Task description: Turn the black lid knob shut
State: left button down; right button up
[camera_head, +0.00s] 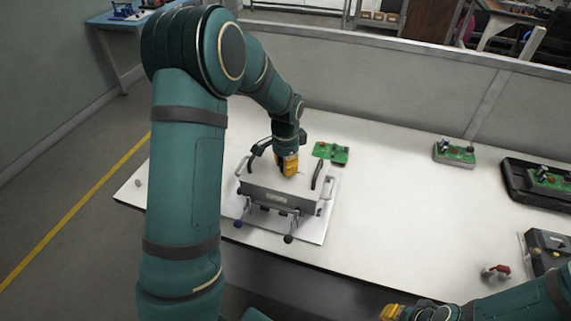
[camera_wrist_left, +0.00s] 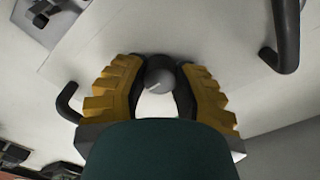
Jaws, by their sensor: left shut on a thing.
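The black lid knob (camera_wrist_left: 159,72) shows in the left wrist view as a dark round cap with a pale line across its top. My left gripper (camera_wrist_left: 157,82) has its yellow-padded fingers on both sides of the knob and is shut on it. In the head view my left gripper (camera_head: 287,168) points down at the top of a box-like fixture (camera_head: 275,198) with a grey front and black handles. The knob is hidden behind the gripper there. My right gripper (camera_head: 400,312) is partly cut off at the bottom edge, and its jaw opening is unclear.
A green circuit board (camera_head: 331,152) lies behind the fixture on the white table (camera_head: 400,210). Another board (camera_head: 455,152) stands further right, near a black tray (camera_head: 520,175). A small red-handled part (camera_head: 496,271) lies at the right front. The table's middle is clear.

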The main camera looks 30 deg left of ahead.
pick_arm(q)
jog(key=shift+n, duration=0.3)
jog(key=n+p, duration=0.2)
jog(key=n, duration=0.2)
jog(key=n+p, duration=0.2)
jog(key=n, duration=0.2)
jog(key=shift+n, duration=0.3)
jog(key=n+p, duration=0.2)
jog(key=n, duration=0.2)
jog(key=n+p, duration=0.1)
jog(key=n, duration=0.3)
jog(key=shift+p, duration=0.35)
jog(key=shift+n, duration=0.4)
jog(key=c, duration=0.6)
grip_release()
